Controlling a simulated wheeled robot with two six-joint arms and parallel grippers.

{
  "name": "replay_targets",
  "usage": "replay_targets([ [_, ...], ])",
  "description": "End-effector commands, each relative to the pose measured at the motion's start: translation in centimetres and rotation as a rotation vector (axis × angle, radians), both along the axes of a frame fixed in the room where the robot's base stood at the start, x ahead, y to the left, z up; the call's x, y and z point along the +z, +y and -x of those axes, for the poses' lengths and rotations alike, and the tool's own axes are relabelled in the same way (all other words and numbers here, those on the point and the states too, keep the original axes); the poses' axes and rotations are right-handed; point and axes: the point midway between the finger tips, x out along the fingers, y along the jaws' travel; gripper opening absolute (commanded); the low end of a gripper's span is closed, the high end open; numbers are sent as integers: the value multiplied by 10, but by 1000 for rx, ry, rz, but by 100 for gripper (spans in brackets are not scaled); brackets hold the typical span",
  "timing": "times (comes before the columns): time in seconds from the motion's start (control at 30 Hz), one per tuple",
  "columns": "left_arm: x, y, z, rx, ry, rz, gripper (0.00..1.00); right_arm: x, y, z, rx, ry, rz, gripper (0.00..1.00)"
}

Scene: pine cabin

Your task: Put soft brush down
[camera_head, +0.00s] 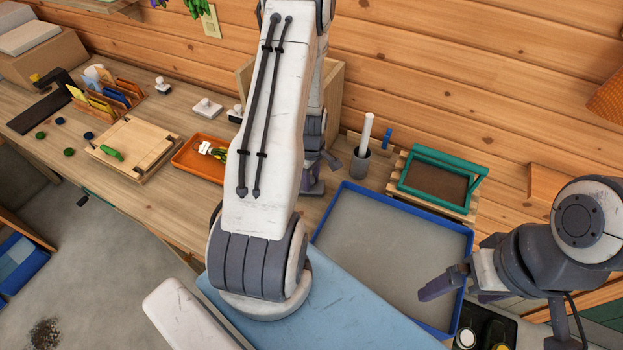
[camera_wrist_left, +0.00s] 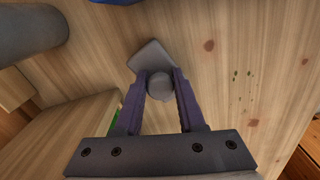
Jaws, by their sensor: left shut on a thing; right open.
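My left gripper (camera_head: 318,178) is over the wooden bench, behind my own arm link, left of the blue-rimmed tray. In the left wrist view its fingers (camera_wrist_left: 160,86) are shut on a grey rounded piece with a flat grey part beyond it, which I take to be the soft brush (camera_wrist_left: 150,55). The brush is seen end-on over the bare wood. I cannot tell whether it touches the bench. My right gripper (camera_head: 445,285) is open and empty over the tray's right front edge.
A blue-rimmed grey tray (camera_head: 345,215) lies right of the left gripper. A grey cup (camera_head: 358,166) with a white rod stands behind it, beside a green-framed screen (camera_head: 445,160). An orange tray (camera_head: 185,157) lies to the left. A wooden box (camera_head: 333,88) stands close behind.

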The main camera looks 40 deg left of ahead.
Motion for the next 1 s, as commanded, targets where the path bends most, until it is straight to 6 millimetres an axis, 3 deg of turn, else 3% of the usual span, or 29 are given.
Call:
replay_targets([
  [0.13, -4, 0, 0, 0, 0, 0, 0, -4, 0, 0, 0, 0, 0, 100],
  [0.17, -4, 0, 0, 0, 0, 0, 42, -3, 0, 0, 0, 0, 0, 100],
  [0.23, -3, 0, 0, 0, 0, 0, 69, -3, 0, 0, 0, 0, 0, 100],
  [0.63, 6, 1, 0, 0, -2, -1, 69, -2, 0, 0, 0, 0, 0, 100],
  [1.0, 73, 1, -1, 0, -6, -3, 69, -18, 0, 0, 1, 0, 0, 100],
])
